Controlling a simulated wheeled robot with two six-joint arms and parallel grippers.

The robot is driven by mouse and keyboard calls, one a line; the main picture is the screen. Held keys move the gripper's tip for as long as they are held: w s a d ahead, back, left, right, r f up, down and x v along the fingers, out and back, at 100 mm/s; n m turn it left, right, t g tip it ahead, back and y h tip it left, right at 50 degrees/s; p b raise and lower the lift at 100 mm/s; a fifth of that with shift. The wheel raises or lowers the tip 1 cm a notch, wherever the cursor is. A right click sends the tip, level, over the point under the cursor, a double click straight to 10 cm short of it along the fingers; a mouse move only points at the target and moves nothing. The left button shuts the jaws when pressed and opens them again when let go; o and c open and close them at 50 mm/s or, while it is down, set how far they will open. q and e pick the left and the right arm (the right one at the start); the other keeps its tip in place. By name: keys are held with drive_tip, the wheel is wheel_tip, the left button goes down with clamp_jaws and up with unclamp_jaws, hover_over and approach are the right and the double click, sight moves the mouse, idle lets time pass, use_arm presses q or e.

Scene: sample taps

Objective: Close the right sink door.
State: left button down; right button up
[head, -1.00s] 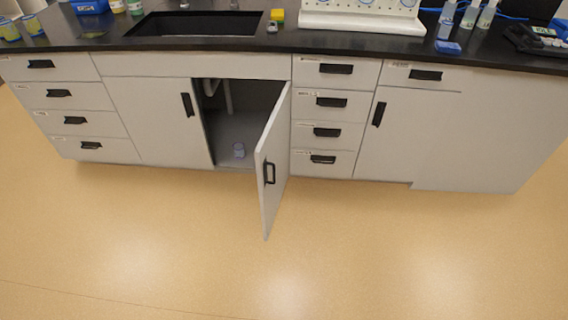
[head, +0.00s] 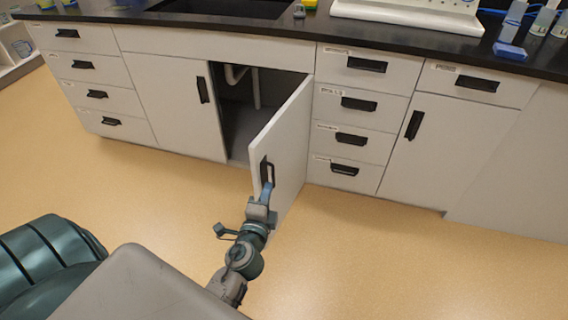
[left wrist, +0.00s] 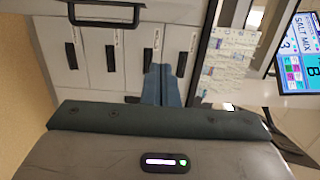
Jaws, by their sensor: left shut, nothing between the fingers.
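The right sink door (head: 292,135) is a pale grey panel hinged at its right side, standing open and jutting toward me. Its black bar handle (head: 266,170) is near the free edge. My left gripper (head: 267,190) is at the lower end of this handle in the head view; I cannot tell whether it touches the door. Its blue fingers (left wrist: 162,85) are shut and empty in the left wrist view. A black handle (left wrist: 105,16), apparently the door's, shows at the top there, apart from the fingertips. My right gripper is out of view.
The open sink cabinet (head: 240,110) shows a white pipe (head: 256,88). The left sink door (head: 175,105) is closed. A drawer stack (head: 345,140) stands right of the opening, under the black countertop (head: 400,45). The floor (head: 380,270) is clear.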

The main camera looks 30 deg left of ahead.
sight(263, 160)
use_arm(q)
drive_tip(key=shift+w+a+r+p, duration=0.1)
drive_tip(key=shift+w+a+p, duration=0.25)
drive_tip(key=shift+w+a, duration=1)
drive_tip(key=shift+w+a+p, duration=0.4)
drive_tip(key=shift+w+a, duration=0.55)
drive_tip(key=shift+w, duration=0.8)
drive_tip(key=shift+w+a+r+p, duration=0.1)
drive_tip(key=shift+w+a+p, duration=0.25)
drive_tip(key=shift+w+a, duration=1)
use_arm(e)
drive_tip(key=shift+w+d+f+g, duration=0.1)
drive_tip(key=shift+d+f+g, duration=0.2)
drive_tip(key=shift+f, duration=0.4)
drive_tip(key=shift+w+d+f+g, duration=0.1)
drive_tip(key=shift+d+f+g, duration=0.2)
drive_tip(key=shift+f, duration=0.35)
use_arm(q)
drive_tip(key=shift+w+d, duration=0.15)
